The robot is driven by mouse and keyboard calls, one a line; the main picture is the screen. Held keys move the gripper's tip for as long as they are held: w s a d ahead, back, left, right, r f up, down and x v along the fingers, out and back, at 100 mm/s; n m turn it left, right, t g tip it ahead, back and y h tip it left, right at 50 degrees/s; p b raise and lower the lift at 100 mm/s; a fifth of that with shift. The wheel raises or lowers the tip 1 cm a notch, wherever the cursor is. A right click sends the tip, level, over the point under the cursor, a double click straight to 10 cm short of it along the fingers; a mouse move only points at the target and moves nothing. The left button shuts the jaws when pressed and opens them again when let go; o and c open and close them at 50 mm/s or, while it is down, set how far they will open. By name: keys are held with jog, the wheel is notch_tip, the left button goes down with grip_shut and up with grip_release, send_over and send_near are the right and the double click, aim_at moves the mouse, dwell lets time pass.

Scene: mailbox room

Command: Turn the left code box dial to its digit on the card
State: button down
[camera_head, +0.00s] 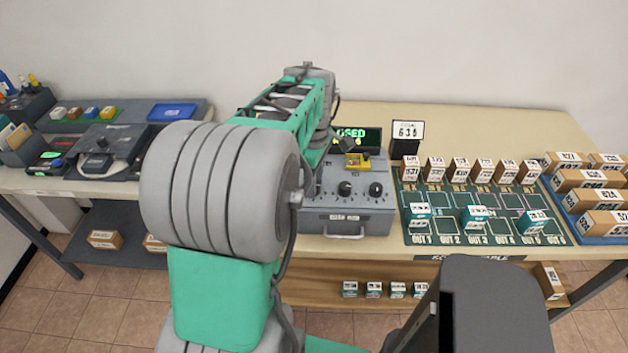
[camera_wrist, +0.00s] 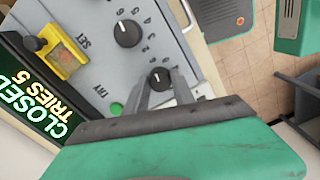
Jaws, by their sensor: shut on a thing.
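The grey code box (camera_head: 350,212) stands on the table, and its panel shows in the wrist view (camera_wrist: 95,75). My gripper (camera_wrist: 161,85) is shut on the left dial (camera_wrist: 160,77), a black knob with a white mark between its two fingers. The digit at the mark is not readable. Another dial (camera_wrist: 128,32) sits beside it, and two dials show in the head view, one of them the right dial (camera_head: 375,189). My arm hides the left dial there. The card (camera_head: 408,130) stands behind the box to the right; its digits are too small to read surely.
The box's screen (camera_wrist: 30,105) reads CLOSED, TRIES 5. A yellow SET part (camera_wrist: 62,52) and a green TRY button (camera_wrist: 116,108) are on the panel. A green board (camera_head: 440,200) with small boxes lies to the right, and a blue tray (camera_head: 173,112) at left.

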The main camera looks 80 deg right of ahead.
jog(key=c, duration=1.1)
grip_release()
jog(key=shift+o, duration=0.2)
notch_tip(320, 180, up, 8)
jog(key=shift+f, duration=0.1)
